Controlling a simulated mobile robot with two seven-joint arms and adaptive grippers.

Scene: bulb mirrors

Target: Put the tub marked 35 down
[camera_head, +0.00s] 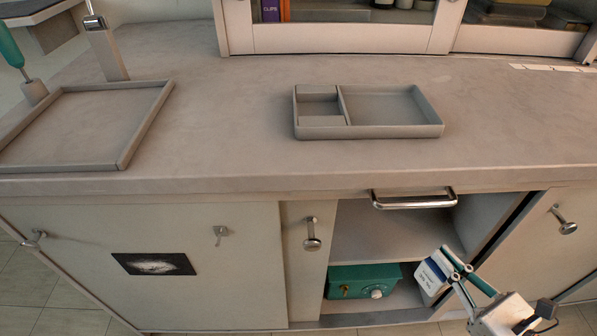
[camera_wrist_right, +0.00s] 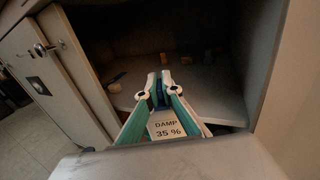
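The tub marked 35 (camera_head: 432,277) is white and blue. In the right wrist view its label (camera_wrist_right: 168,129) reads "DAMP 35 %". My right gripper (camera_head: 452,261) reaches in from the lower right at the open cupboard. Its teal fingers close on the tub from both sides, and they show in the right wrist view too (camera_wrist_right: 160,80). The tub is at the right side of the cupboard opening, beside a green box. I cannot tell whether it touches the cupboard floor. My left gripper is not in view.
The green box (camera_head: 362,281) with a dial stands low in the cupboard. A shelf (camera_head: 385,240) lies above it. A bar handle (camera_head: 413,200) juts out at the counter edge. A divided tray (camera_head: 390,131) sits on the counter (camera_head: 230,130), which is largely clear around it.

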